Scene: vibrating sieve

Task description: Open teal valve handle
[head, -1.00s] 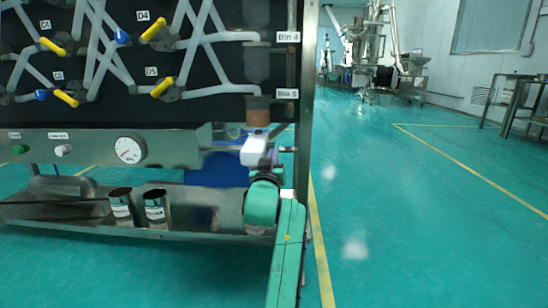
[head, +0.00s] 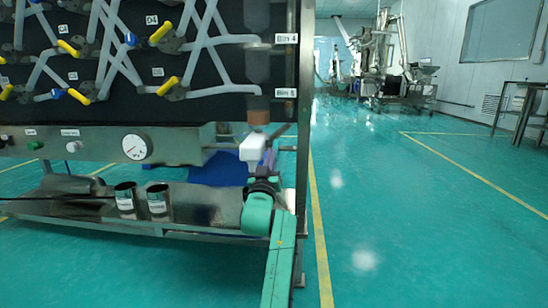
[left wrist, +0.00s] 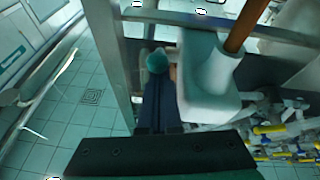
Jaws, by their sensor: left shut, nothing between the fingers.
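A rounded teal piece (left wrist: 157,63), seemingly the valve handle, shows in the left wrist view beside a white fitting (left wrist: 207,85). A brown tube (left wrist: 243,27) enters the fitting from above. In the head view the white fitting (head: 253,147) hangs under the brown tube (head: 258,116) below the Bin 5 label; I cannot make out the teal handle there. My left gripper (head: 269,160) is beside the fitting, partly hidden by my wrist. In the wrist view its dark fingers (left wrist: 158,80) are together, empty, with tips close to the teal piece; contact is unclear. My right gripper is out of view.
The black panel (head: 120,105) carries pale pipes and yellow and blue valve handles. A pressure gauge (head: 134,148) sits below it. Two metal cups (head: 157,203) stand on the lower shelf. The frame's upright (head: 305,100) is close to my arm.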

